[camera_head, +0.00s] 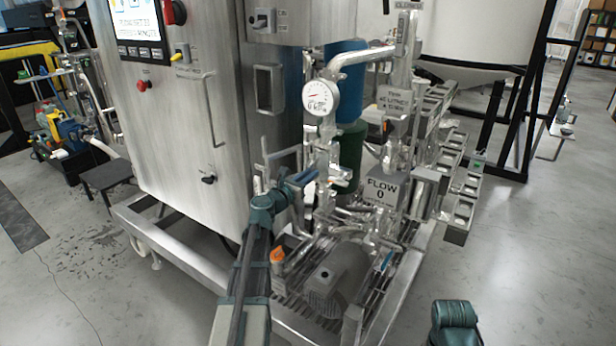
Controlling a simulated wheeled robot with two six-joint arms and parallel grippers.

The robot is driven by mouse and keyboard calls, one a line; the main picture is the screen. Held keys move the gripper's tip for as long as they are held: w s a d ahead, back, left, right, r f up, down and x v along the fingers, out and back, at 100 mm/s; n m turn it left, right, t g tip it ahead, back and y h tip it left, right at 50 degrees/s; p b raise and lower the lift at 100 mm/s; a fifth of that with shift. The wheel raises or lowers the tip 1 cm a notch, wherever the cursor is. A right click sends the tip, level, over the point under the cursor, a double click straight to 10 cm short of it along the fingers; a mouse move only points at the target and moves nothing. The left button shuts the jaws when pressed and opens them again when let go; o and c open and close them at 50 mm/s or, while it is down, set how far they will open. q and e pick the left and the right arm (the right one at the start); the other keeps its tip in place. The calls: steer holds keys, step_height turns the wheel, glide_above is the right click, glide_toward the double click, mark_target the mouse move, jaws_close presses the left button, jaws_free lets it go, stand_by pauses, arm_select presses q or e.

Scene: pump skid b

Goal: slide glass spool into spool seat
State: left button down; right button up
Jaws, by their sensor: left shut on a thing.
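My left arm reaches up from the bottom of the head view. Its gripper (312,178) is at the front of the skid's pipework, just below the round pressure gauge (320,97). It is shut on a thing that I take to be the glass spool. The clear glass and the bright pipes blend together there, so I cannot make out the spool's outline or tilt. I cannot tell the spool seat apart from the pipes around it, or whether the spool touches it. My right gripper is out of view; only part of my right arm shows at the bottom right.
A steel control cabinet (185,130) stands close on the left of the gripper. A grey motor (335,280) sits low on the skid frame (165,245). A flow meter (382,192) and a cable tray (465,190) are to the right. The floor at right is open.

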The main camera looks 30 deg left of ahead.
arm_select(q)
steer(key=shift+w, duration=0.65)
steer(key=c, duration=0.8)
jaws_free()
steer(key=shift+s+d, duration=0.1)
steer(key=shift+o, duration=0.2)
steer(key=s+a, duration=0.1)
steer(key=s, duration=1.2)
steer(key=shift+s, duration=0.4)
